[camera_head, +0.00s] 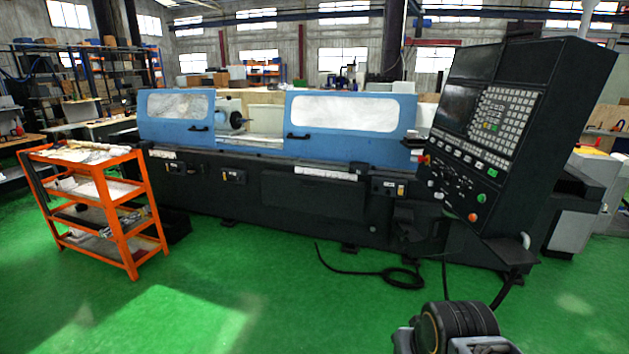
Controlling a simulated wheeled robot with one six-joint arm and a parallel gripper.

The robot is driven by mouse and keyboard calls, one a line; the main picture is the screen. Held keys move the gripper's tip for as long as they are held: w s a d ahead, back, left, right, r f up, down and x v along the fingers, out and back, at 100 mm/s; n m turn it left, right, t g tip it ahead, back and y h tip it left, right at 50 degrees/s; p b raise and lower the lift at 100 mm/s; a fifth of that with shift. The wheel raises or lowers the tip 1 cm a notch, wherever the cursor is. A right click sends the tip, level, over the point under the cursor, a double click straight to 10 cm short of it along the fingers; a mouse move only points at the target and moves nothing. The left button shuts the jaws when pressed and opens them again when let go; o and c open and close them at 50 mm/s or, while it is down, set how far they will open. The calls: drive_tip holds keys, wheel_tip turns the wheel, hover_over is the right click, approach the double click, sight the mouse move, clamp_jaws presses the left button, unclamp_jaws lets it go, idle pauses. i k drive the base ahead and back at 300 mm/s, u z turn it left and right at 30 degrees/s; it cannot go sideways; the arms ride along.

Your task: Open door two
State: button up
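The cylindrical grinder has two blue sliding doors with windows. The smaller left door (224,104) has a dark handle (198,129) near its lower right. The wider right door (284,112) has a dark handle (298,136) at its lower left. A gap between the doors shows a round grey machine part (236,120) inside. I cannot tell which door is door two. Part of my arm, dark and rounded, shows at the bottom right, well apart from both doors. My gripper's fingers are not in view.
An orange shelf cart (122,235) stands in front of the grinder's left end. A tilted control panel (500,130) stands at the right. A black cable (375,272) lies on the green floor before the machine. The floor at centre front is clear.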

sight(360, 115)
drive_tip(key=u, duration=0.05)
drive_tip(key=i, duration=2.4)
drive_tip(key=u, duration=0.8)
drive_tip(key=i, duration=2.5)
drive_tip(key=u, duration=0.5)
